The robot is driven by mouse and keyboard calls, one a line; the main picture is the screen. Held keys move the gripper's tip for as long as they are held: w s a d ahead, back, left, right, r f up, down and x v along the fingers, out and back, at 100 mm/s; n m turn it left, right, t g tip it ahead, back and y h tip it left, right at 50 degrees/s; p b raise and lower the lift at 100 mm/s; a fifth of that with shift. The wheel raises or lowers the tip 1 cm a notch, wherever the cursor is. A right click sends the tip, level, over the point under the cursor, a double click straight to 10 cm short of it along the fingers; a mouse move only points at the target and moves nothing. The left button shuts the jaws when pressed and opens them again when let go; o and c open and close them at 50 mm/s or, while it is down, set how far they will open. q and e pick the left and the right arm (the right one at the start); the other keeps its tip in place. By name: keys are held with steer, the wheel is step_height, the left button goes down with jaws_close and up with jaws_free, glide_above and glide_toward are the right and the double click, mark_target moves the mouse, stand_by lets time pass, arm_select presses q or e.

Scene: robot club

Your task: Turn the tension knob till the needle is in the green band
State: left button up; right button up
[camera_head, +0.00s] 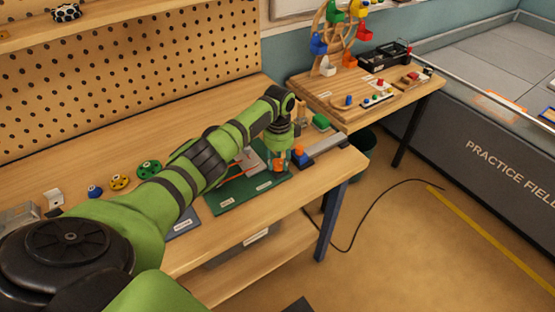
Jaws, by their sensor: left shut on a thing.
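My left gripper (279,158) reaches down at the right end of a dark green board (236,200) on the wooden bench. It is shut on a small orange part, which I take to be the tension knob (279,165); the fingers hide most of it. A pale grey panel (250,160) stands on the board just left of the gripper, partly behind my arm, with a thin red-orange line near it. I cannot make out the needle or the green band. My right gripper is not in view.
A blue-grey device with an orange part (320,150) sits close right of the gripper. Several coloured wheels, including a green one (149,169), lie left along the bench (110,150). A second table (345,112) with a model wheel (335,40) stands behind. The floor at right is mostly clear.

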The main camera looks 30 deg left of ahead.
mark_target(282, 162)
arm_select(q)
steer(key=shift+w+d+r, duration=0.2)
steer(key=shift+w+d, duration=0.05)
steer(key=shift+d, duration=0.1)
steer(key=o, duration=1.2)
steer(key=shift+c, duration=0.2)
steer(key=shift+f, duration=0.15)
step_height(282, 162, up, 12)
